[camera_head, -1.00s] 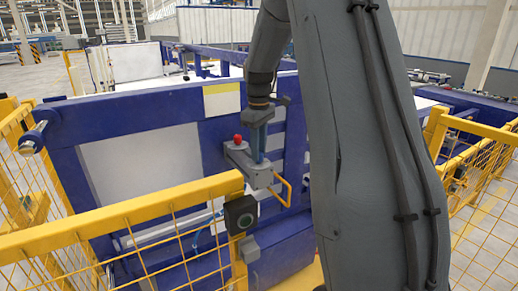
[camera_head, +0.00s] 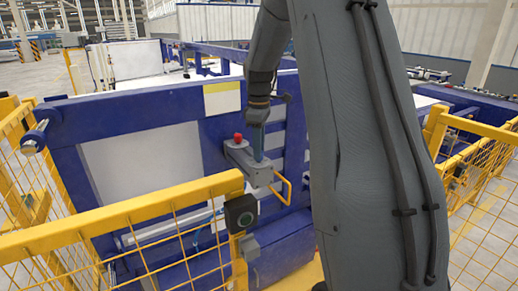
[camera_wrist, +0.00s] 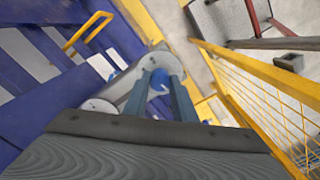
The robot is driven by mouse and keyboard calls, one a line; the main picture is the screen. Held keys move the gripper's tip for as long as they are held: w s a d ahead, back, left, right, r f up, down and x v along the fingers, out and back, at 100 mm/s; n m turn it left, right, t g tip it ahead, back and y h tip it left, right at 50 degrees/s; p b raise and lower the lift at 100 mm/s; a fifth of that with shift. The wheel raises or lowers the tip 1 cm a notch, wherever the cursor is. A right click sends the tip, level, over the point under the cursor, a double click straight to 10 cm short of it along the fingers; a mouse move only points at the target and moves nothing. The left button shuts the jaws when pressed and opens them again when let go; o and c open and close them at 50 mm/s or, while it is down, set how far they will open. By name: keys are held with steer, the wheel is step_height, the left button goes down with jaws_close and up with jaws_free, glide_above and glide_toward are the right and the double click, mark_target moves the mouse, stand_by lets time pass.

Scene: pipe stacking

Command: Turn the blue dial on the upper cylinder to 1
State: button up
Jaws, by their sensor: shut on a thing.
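The blue dial (camera_wrist: 158,80) shows in the wrist view between my fingertips, on the round end of a light grey cylinder (camera_wrist: 152,62). My gripper (camera_wrist: 159,84) has its two blue-grey fingers shut on the dial, one on each side. In the head view my gripper (camera_head: 258,158) points down onto the top of a grey box-like unit (camera_head: 238,158) on the blue frame; the dial cannot be made out there. No dial numbers are readable.
A red button (camera_head: 238,137) stands beside my fingers on the unit. A yellow handle (camera_head: 283,188) sticks out at its right. A yellow mesh fence (camera_head: 130,217) with a dark button box (camera_head: 240,213) stands in front.

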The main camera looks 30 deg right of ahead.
steer(key=o, duration=1)
steer(key=shift+o, duration=0.2)
step_height(320, 180, up, 7)
steer(key=b, duration=0.2)
steer(key=shift+r+b, duration=0.15)
steer(key=shift+b, duration=0.25)
steer(key=shift+r, duration=0.3)
